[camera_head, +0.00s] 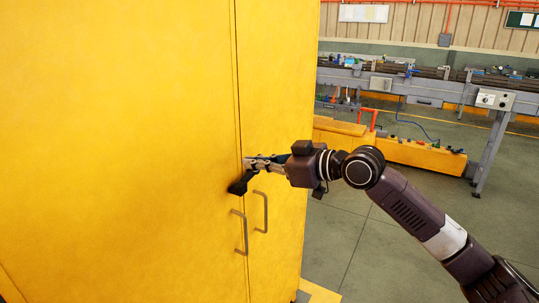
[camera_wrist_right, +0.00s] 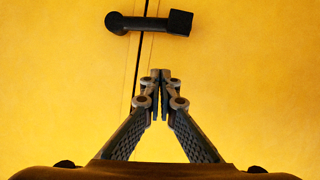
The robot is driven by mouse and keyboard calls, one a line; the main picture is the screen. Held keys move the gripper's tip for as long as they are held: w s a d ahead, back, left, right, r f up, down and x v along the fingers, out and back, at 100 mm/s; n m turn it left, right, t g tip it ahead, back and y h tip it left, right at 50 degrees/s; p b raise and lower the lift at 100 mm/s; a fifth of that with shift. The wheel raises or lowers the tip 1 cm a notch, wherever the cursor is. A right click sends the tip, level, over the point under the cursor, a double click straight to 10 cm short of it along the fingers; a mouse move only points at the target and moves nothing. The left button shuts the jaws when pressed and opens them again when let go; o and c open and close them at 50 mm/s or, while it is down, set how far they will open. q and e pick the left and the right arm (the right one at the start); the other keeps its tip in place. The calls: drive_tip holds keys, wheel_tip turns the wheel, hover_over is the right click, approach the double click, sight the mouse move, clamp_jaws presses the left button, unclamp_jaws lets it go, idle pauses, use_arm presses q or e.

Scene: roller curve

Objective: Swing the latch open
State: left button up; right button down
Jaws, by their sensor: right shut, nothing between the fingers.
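The black latch (camera_head: 238,187) is on the front of the yellow cabinet (camera_head: 130,130), beside the seam between its two doors. In the right wrist view the latch (camera_wrist_right: 150,23) lies across the seam, with its round end on the left door and its square end over the right door. My right gripper (camera_head: 250,163) is shut and empty, with its fingertips at the door seam close to the latch. In the right wrist view the closed fingertips (camera_wrist_right: 160,75) point at the latch and show a gap from it. My left gripper is not in view.
Two grey bar handles, a left one (camera_head: 240,232) and a right one (camera_head: 265,212), stand out just below the latch. A grey conveyor (camera_head: 430,88) and a low yellow unit (camera_head: 420,155) are behind on the right. Open floor (camera_head: 350,240) lies right of the cabinet.

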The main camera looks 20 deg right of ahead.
sight(245, 178)
drive_tip(key=shift+w+a+p, duration=0.35)
drive_tip(key=shift+w+a, duration=0.25)
drive_tip(key=shift+w, duration=0.15)
drive_tip(key=f, duration=0.2)
drive_tip(key=f+p, duration=0.1)
drive_tip(key=shift+w+f, duration=0.25)
drive_tip(key=shift+w, duration=0.05)
drive_tip(key=shift+d+f, duration=0.2)
drive_tip(key=shift+f, duration=0.25)
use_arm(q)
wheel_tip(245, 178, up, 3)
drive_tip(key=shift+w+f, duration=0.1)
use_arm(e)
drive_tip(key=shift+f, duration=0.1)
drive_tip(key=shift+a, duration=0.1)
drive_tip(key=shift+f+n+b, duration=0.4)
drive_tip(key=shift+f+b, duration=0.1)
drive_tip(key=shift+b, duration=0.15)
drive_tip(key=shift+s+h, duration=0.1)
drive_tip(key=shift+h, duration=0.2)
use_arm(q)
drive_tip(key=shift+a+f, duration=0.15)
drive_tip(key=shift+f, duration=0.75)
use_arm(e)
drive_tip(key=shift+a, duration=0.1)
drive_tip(key=shift+r, duration=0.1)
